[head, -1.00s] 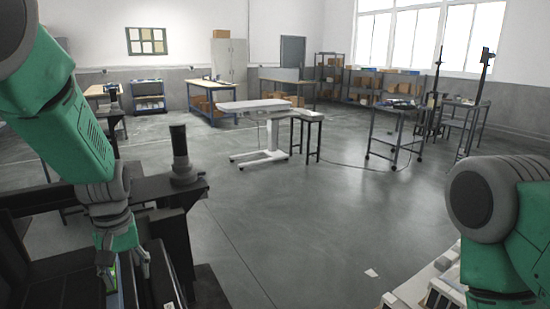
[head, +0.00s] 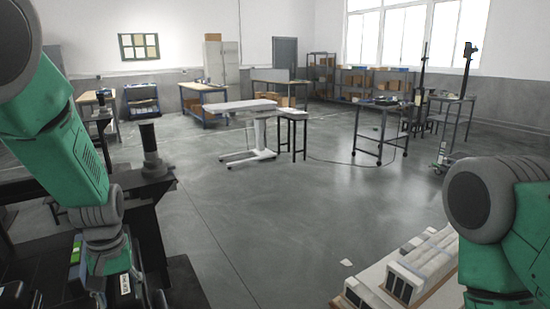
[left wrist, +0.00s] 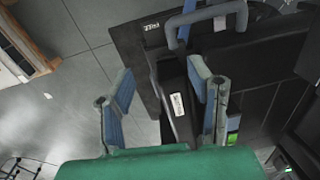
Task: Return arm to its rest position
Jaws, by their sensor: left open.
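My left arm (head: 62,130) comes in from the left of the head view and hangs bent downward. My left gripper (head: 122,290) is at the lower left, over black equipment (head: 180,285). In the left wrist view my left gripper (left wrist: 160,95) has its two fingers spread apart with nothing between them. Behind the fingers that view shows a black case-like thing with a grey handle (left wrist: 205,15) and a white label (left wrist: 178,104). My right arm (head: 500,215) shows at the right edge of the head view; its gripper is out of frame.
A black frame with an upright cylinder (head: 152,150) stands beside my left arm. White boxes (head: 425,262) sit at the lower right near my right arm. A white lift table (head: 236,107), a dark cart (head: 383,132) and benches stand farther off. The middle floor (head: 270,215) is clear.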

